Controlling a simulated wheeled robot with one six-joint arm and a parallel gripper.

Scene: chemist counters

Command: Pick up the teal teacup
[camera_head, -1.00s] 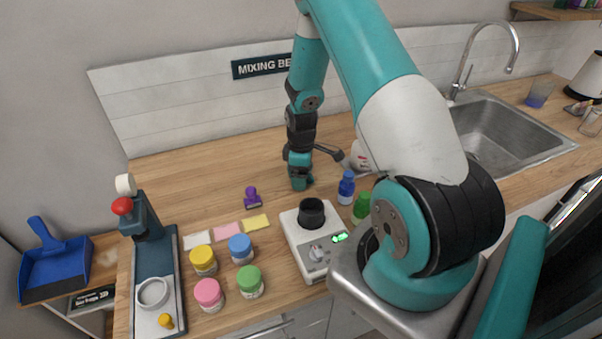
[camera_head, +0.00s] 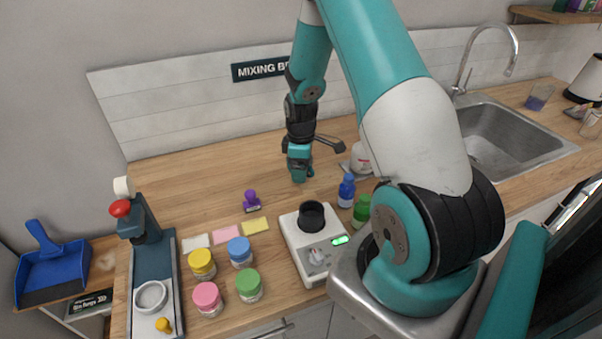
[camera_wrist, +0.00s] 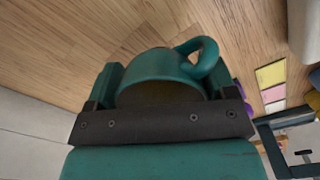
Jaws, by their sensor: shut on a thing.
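The teal teacup (camera_wrist: 160,66) sits between the fingers of my gripper (camera_wrist: 165,80) in the wrist view, with its looped handle towards the upper right. The dark gripper body hides its near part. In the head view, my gripper (camera_head: 298,156) is over the back middle of the counter, and the teacup (camera_head: 302,174) shows small and partly hidden at its tip. My gripper is shut on the cup. The cup appears slightly above the counter, but the gap is hard to judge.
A blue bottle (camera_head: 346,190), a green bottle (camera_head: 361,209) and a white container (camera_head: 361,158) stand to the right. A purple stamp (camera_head: 251,200) is left. The wooden counter (camera_head: 200,190) behind it is clear.

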